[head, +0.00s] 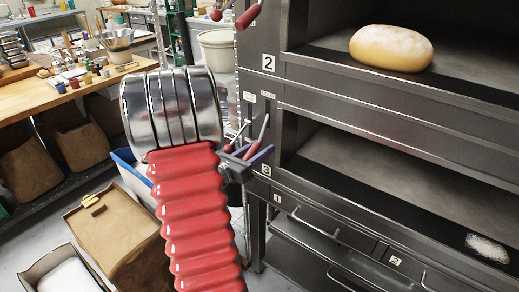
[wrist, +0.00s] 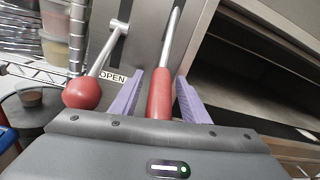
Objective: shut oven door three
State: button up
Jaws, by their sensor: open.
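Oven deck three, the lower chamber (head: 385,170), stands open below deck two, with a "3" label (head: 266,170) on its left post. Its dark interior shows, and I see no door across it. My gripper (head: 246,153) is open at the left post, its purple fingers on either side of a red-handled lever (wrist: 160,92) in the wrist view. Whether they touch the handle I cannot tell. A second lever with a red knob (wrist: 82,93) slants to the left, outside the fingers, near an "OPEN" label (wrist: 113,77). My arm hides part of the area left of the oven.
A round loaf (head: 391,48) sits in deck two above. Drawers with bar handles (head: 320,226) lie below deck three. A wire rack post (wrist: 77,35) stands close left of the levers. Cardboard boxes (head: 112,222) and a wooden worktable (head: 70,90) are to the left.

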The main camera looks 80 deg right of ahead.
jog(key=shift+c, duration=0.2)
grip_shut()
dwell(0.3)
jog(key=shift+s, duration=0.1)
